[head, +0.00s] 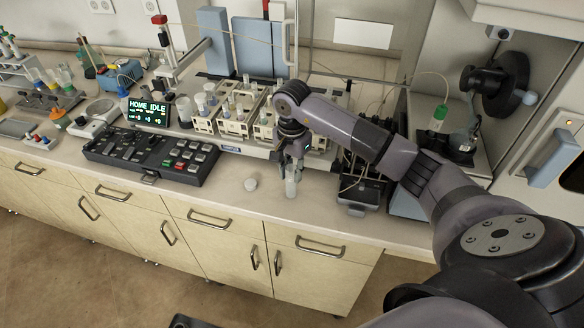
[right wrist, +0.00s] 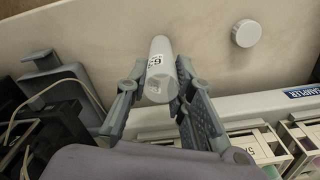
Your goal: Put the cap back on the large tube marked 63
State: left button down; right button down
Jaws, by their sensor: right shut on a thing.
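The large tube (right wrist: 160,62), whitish and translucent with a label that reads 63, is between the fingers of my right gripper (right wrist: 162,88) in the right wrist view. In the head view the tube (head: 291,187) shows below my right gripper (head: 292,165), roughly upright at the counter's front part. The gripper is shut on it. I cannot tell whether the tube touches the counter. A round white cap (head: 250,184) lies on the counter to the left of the tube. It also shows in the right wrist view (right wrist: 246,33), apart from the tube. My left gripper is not in view.
Behind the gripper stands the sampler with racks of tubes (head: 236,124). A black keypad panel (head: 150,155) is to the left, and a dark device (head: 360,188) is close to the right. The counter (head: 225,193) around the cap is clear up to its front edge.

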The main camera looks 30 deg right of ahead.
jog(key=c, duration=1.4)
grip_release()
jog(key=shift+f, duration=0.1)
jog(key=shift+r, duration=0.2)
notch_tip(320, 180, up, 12)
jog(key=b, duration=0.3)
jog(key=shift+f, duration=0.1)
